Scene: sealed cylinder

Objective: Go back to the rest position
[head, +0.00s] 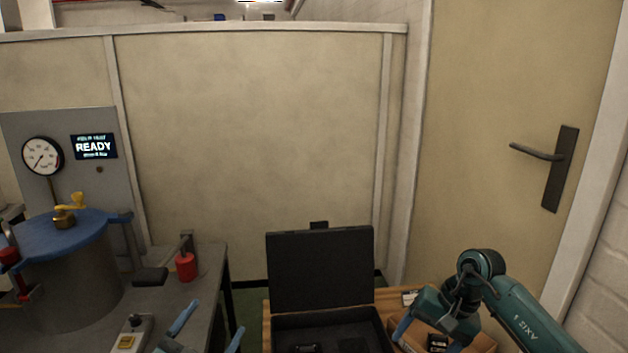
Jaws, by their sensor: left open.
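My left gripper (217,318) is at the bottom edge, left of centre. Its two blue fingers are spread apart with nothing seen between them. It is over or near the right end of the grey bench. My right arm (515,315) comes in from the lower right, bent over the wooden table. One blue finger of my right gripper (403,326) shows; the rest is hidden, so its opening is unclear. The grey cylinder (75,285) stands on the bench at left, its blue lid (65,229) on top with a yellow valve handle (70,202).
An open black case (320,270) stands on a wooden table (390,300), beside a cardboard box (480,343) under my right arm. Red-handled clamps (186,266) flank the cylinder. A gauge (43,156) and a READY display (94,146) are behind. A door (510,130) is at right.

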